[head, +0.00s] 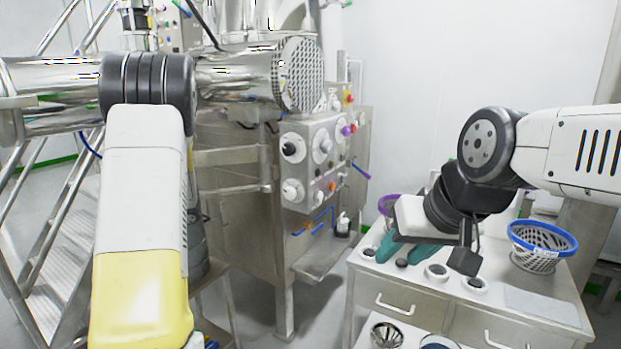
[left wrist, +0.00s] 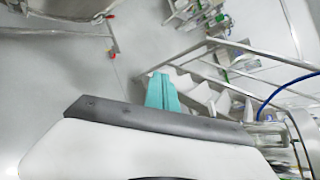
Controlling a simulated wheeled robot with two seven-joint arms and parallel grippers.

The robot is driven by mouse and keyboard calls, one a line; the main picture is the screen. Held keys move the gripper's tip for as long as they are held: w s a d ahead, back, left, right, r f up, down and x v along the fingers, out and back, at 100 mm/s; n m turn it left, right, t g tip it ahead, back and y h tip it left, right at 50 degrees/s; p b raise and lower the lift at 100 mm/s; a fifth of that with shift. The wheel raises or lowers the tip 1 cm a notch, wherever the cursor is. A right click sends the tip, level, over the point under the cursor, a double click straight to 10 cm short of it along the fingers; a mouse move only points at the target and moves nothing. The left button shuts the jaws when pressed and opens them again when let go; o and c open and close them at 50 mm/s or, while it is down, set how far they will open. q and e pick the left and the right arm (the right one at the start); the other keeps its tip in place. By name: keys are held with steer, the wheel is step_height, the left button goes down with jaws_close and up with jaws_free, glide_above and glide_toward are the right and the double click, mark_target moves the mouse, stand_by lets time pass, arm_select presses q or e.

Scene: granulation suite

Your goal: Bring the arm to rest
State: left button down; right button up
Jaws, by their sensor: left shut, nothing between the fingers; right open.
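My right gripper (head: 394,250) hangs over the white cabinet's top at the right of the head view. Its teal fingers point down and to the left, apart and with nothing seen between them. They are close above the top or touching it; I cannot tell which. My left arm (head: 145,200) reaches down the left side of the head view, and its gripper is not clearly seen there. In the left wrist view my left gripper (left wrist: 162,92) shows teal fingers together, with nothing held, above pale floor and metal stairs.
The white cabinet (head: 400,305) carries a blue-rimmed basket (head: 540,248), a purple-rimmed basket (head: 388,204) and several small round pieces. A steel machine with a control panel (head: 314,160) stands in the middle. Metal stairs (head: 65,230) rise at the left.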

arm_select(q)
steer(key=s+d+r+n+t+h, duration=0.2)
steer(key=s+d+r+n+h, duration=0.1)
steer(key=d, duration=0.9)
steer(key=s+d+r+n+t+h, duration=0.2)
steer(key=s+d+r+h, duration=0.3)
steer(key=s+d, duration=0.5)
steer(key=s+d+r+n+t+h, duration=0.1)
steer(key=s+d+r+n+h, duration=0.3)
steer(key=d, duration=1)
steer(key=s+h, duration=0.2)
steer(key=s, duration=0.1)
steer(key=shift+d+r+n+t+h, duration=0.15)
steer(key=shift+r+n+t+h, duration=0.15)
steer(key=shift+t, duration=0.1)
